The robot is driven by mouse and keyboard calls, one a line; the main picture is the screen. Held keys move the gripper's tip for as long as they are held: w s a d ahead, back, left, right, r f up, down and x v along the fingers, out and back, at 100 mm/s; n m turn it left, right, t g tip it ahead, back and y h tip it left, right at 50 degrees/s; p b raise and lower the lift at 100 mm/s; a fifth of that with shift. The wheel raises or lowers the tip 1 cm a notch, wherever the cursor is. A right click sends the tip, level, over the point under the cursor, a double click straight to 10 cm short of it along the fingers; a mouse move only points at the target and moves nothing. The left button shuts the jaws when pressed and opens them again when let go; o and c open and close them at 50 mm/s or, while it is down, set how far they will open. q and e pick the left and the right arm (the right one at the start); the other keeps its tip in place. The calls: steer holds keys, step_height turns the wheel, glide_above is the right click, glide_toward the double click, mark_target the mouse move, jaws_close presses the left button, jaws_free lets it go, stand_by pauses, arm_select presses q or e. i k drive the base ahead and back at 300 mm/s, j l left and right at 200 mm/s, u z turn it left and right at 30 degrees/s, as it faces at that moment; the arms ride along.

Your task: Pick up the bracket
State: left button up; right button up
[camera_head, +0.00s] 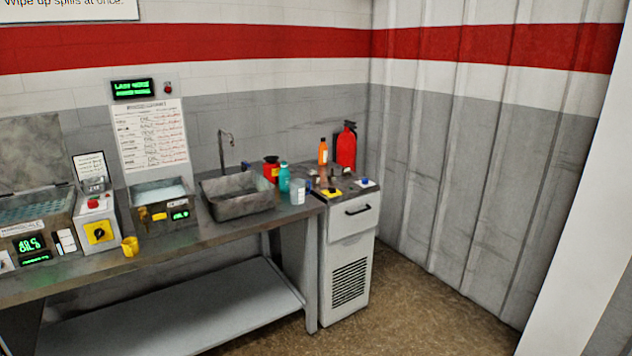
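I cannot make out a bracket for certain in the head view. Several small dark and brownish items (336,171) sit on top of the white cabinet (345,260) at the right end of the bench, too small to tell apart. Neither of my grippers is in view.
A red extinguisher (346,147) stands at the cabinet's back. A lower shelf (180,310) looks empty. The brown floor (430,310) at right is clear.

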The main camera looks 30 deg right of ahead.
mark_target(346, 170)
steer(key=z, duration=1.25)
steer(key=i, duration=0.2)
steer(key=z, duration=0.05)
